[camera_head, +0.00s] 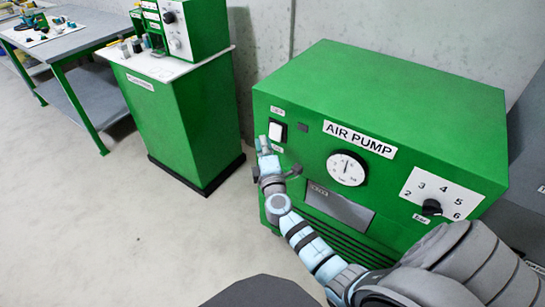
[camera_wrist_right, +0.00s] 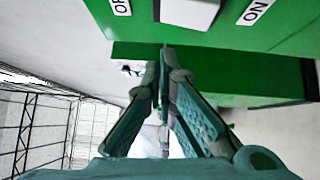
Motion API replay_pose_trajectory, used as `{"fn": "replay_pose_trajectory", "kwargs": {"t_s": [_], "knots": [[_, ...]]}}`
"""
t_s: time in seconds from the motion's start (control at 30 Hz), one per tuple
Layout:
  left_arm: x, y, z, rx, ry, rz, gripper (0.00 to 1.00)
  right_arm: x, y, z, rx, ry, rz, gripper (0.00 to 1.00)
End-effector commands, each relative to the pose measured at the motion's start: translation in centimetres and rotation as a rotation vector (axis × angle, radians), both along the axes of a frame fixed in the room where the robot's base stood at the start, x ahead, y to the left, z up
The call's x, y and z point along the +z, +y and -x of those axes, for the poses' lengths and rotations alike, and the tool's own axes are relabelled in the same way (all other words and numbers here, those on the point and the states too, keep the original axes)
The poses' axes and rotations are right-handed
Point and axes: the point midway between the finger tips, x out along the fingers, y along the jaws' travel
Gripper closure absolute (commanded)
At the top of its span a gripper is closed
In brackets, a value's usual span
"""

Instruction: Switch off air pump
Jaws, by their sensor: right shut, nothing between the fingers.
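The green air pump (camera_head: 385,95) stands at the right in the head view, with an "AIR PUMP" label on its front. Its white rocker switch (camera_head: 276,131) is at the upper left of the front panel. My left gripper is not in view.
The pump front also carries a round gauge (camera_head: 346,168) and a black selector knob (camera_head: 432,207). A green cabinet (camera_head: 180,120) with equipment on top stands to the left. A grey workbench (camera_head: 75,42) is further left. The floor between is clear.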

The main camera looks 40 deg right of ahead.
Motion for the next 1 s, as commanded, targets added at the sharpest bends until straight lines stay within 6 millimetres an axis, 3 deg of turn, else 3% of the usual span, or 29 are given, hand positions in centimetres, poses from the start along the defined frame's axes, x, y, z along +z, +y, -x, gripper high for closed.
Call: {"fn": "replay_pose_trajectory", "kwargs": {"t_s": [0.2,0.4,1.0], "knots": [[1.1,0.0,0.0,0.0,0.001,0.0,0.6,0.6,1.9,5.2,-0.005,0.004,0.0,1.0],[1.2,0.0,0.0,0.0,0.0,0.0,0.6,0.8,3.1,8.0,-0.006,0.004,0.0,1.0],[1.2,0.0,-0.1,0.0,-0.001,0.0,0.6,0.9,3.4,8.6,-0.004,0.003,0.002,1.0]]}}
